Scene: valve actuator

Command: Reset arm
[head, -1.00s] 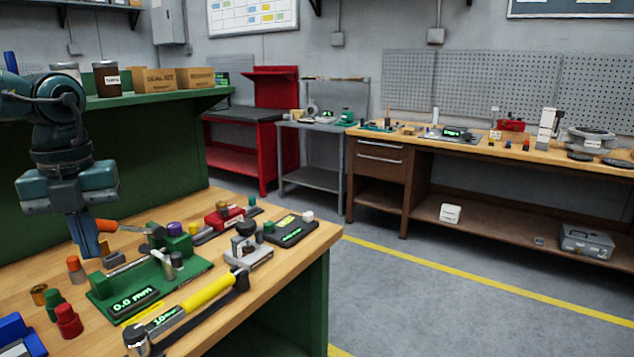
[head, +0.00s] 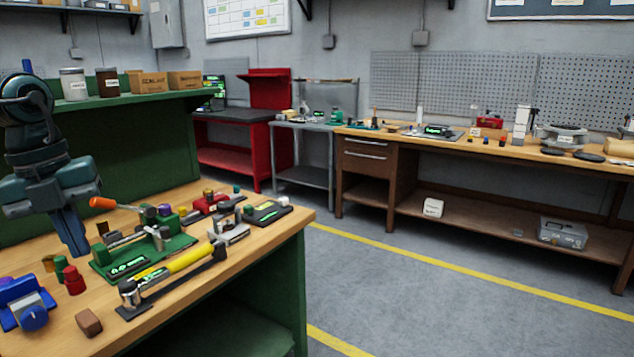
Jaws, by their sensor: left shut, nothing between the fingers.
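My left gripper (head: 72,236) is shut and empty, pointing down above the left part of the wooden bench (head: 190,312). It is left of the green fixture (head: 150,257), which carries a small lit display, a purple-topped part and a silver post. An orange-handled tool (head: 113,204) lies behind the fixture, to the right of the gripper. A yellow-handled wrench (head: 185,262) with a display lies in front of the fixture. I cannot tell which part is the valve actuator. My right gripper is not in view.
Red (head: 73,280) and green capped parts stand below the gripper. A blue device (head: 27,301) and a brown block (head: 88,322) are near the front left. A green shelf (head: 140,100) with jars and boxes stands behind. The floor (head: 400,290) to the right is clear.

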